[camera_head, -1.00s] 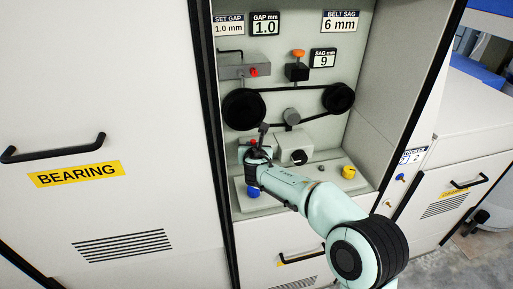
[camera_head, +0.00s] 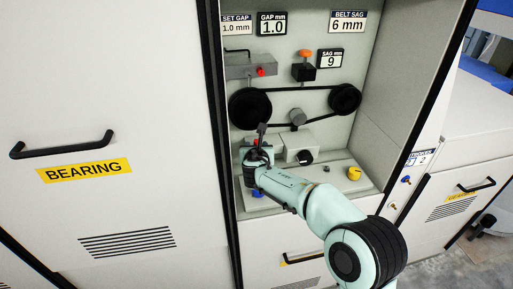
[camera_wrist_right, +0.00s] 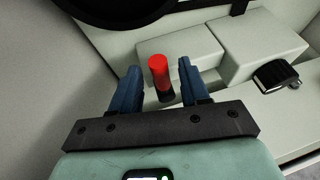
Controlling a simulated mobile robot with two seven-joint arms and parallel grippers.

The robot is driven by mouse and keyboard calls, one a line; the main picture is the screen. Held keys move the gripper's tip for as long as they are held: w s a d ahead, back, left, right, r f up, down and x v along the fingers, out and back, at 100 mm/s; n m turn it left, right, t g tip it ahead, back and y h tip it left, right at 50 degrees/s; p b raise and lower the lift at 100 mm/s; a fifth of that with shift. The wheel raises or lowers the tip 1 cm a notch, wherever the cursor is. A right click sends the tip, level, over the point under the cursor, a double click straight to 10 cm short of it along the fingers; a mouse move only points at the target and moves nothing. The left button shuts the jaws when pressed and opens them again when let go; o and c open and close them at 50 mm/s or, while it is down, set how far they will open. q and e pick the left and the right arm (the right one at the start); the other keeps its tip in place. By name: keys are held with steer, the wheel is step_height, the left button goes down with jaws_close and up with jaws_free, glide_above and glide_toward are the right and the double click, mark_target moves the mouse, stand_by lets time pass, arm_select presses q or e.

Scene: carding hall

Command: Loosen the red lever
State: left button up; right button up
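The red lever (camera_wrist_right: 158,68) shows in the right wrist view as an upright red cylinder on a dark lower part. My right gripper (camera_wrist_right: 160,75) is open, with one dark blue finger on each side of the lever. Gaps show between the lever and both fingers, so it is not gripped. In the head view my right gripper (camera_head: 257,158) is low at the left of the open cabinet bay and hides most of the lever there. My left gripper is in neither view.
Two black pulleys with a belt (camera_head: 290,89) are above the gripper. A grey block with a red-tipped part (camera_head: 261,72) is at upper left. A grey box with a black knob (camera_head: 304,157) and a yellow knob (camera_head: 353,173) lie to the right. The bay's left wall is close.

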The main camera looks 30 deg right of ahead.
steer(key=b+v, duration=0.1)
steer(key=v, duration=1.2)
steer(key=shift+s+a+r, duration=0.1)
